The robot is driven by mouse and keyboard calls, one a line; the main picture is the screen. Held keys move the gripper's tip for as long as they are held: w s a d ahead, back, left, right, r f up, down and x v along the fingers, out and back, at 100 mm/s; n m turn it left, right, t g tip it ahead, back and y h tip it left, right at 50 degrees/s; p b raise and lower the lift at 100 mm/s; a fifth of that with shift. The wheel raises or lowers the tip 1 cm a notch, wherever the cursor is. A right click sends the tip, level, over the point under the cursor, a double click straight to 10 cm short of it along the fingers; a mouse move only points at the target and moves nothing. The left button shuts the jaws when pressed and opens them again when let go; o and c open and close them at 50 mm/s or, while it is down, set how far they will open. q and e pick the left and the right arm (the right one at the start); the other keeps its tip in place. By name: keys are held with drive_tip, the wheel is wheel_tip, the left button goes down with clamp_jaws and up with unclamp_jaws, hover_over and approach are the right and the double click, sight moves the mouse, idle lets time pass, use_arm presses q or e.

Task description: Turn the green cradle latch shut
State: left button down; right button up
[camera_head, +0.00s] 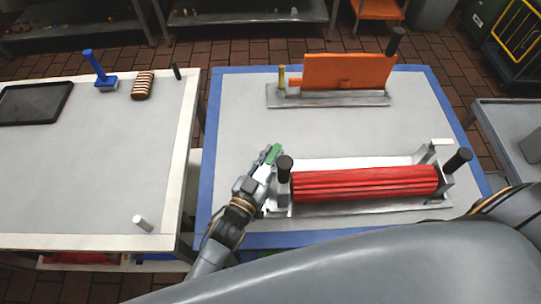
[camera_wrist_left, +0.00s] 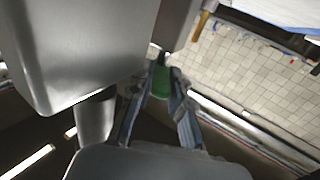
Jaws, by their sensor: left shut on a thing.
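The green cradle latch (camera_head: 273,153) is at the left end of the metal cradle (camera_head: 320,211) on the blue-edged table. My left gripper (camera_head: 267,165) is at that latch, with its fingers around the green part. In the left wrist view the green latch (camera_wrist_left: 161,82) sits between the two fingers of my left gripper (camera_wrist_left: 160,98), which is shut on it. A red ribbed roller (camera_head: 365,184) lies in the cradle. Black knobs stand at its left end (camera_head: 285,167) and right end (camera_head: 458,160). A white latch (camera_head: 441,142) is at the right end. My right gripper is not in view.
An orange plate (camera_head: 348,71) stands on a metal base (camera_head: 330,97) at the back of the table. The left table holds a dark tray (camera_head: 35,102), a blue-handled tool (camera_head: 99,69), a striped brown block (camera_head: 143,86) and a white cylinder (camera_head: 142,223).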

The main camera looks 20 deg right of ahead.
use_arm(q)
drive_tip(key=c, duration=1.2)
unclamp_jaws()
drive_tip(key=shift+f, duration=0.1)
drive_tip(key=shift+v, duration=3.95)
drive_tip(key=shift+w+a, duration=0.1)
